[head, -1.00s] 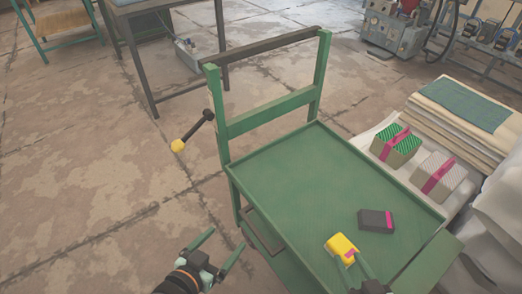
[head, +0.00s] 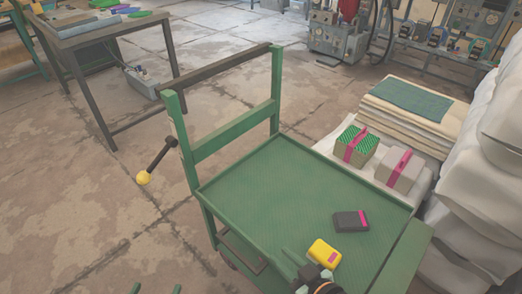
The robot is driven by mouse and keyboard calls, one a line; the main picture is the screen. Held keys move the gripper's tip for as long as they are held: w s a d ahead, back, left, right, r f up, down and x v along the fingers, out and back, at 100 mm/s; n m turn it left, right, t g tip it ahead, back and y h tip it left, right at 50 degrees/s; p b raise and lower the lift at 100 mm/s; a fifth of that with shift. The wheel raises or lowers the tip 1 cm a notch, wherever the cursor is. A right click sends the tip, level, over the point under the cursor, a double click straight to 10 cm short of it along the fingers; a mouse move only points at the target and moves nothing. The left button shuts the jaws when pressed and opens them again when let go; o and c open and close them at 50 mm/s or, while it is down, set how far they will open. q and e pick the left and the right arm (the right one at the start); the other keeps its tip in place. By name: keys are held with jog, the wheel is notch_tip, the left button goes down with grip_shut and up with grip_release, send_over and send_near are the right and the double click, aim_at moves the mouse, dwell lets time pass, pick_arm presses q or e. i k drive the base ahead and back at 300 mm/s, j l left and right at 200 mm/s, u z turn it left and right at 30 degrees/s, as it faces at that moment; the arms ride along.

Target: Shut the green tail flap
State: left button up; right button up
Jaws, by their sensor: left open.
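The green tail flap (head: 408,252) is at the right end of the green cart (head: 270,180) in the head view. It lies folded outward past the deck's end, not upright; its exact angle I cannot tell. My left gripper (head: 156,289) shows only as two fingertips at the bottom edge, apart and empty, left of the cart and far from the flap. My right gripper (head: 288,262) is over the cart's near edge, left of the flap and apart from it. Its fingers blend with the green deck, so its opening is unclear.
A yellow box (head: 324,253) and a dark box (head: 351,220) with pink marks sit on the deck. A lever with a yellow knob (head: 144,178) sticks out left of the cart. Stacked sheets (head: 410,115) and white sacks (head: 485,190) crowd the right.

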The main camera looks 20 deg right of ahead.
aim_at(396, 276)
jog(key=k+l, duration=0.15)
jog(key=l, duration=0.15)
jog(key=k+l+z, duration=0.1)
jog(key=l, duration=0.25)
jog(key=k+l, duration=0.4)
jog(key=l, duration=0.25)
jog(key=k+l+z, duration=0.1)
jog(key=l, duration=0.25)
jog(key=k+l, duration=0.2)
jog(key=l, duration=0.15)
jog(key=z, duration=0.05)
